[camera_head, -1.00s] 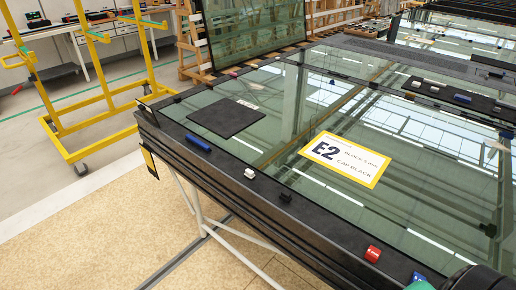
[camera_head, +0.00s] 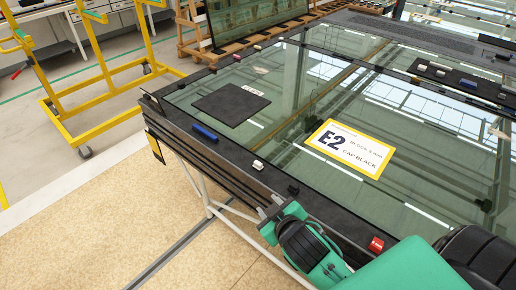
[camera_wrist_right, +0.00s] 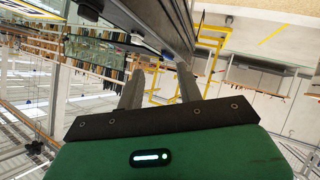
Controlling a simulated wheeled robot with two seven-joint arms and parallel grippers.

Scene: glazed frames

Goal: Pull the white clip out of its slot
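The white clip (camera_head: 258,165) sits in the dark frame edge along the near left side of the glazed unit (camera_head: 290,160). A small white piece in the right wrist view (camera_wrist_right: 137,40), beyond the fingers, looks like the same clip. My right gripper (camera_head: 268,207) is in front of the frame's near side, below and slightly right of the clip in the head view, and apart from it. In the right wrist view its two fingers (camera_wrist_right: 158,80) stand apart with nothing between them. My left gripper is not in view.
A blue clip (camera_head: 205,132), a black clip (camera_head: 293,190) and a red clip (camera_head: 376,244) sit along the same edge. A black pad (camera_head: 231,104) and a yellow-edged E2 label (camera_head: 349,148) lie on the glass. A yellow rack (camera_head: 100,70) stands behind left; floor is clear at lower left.

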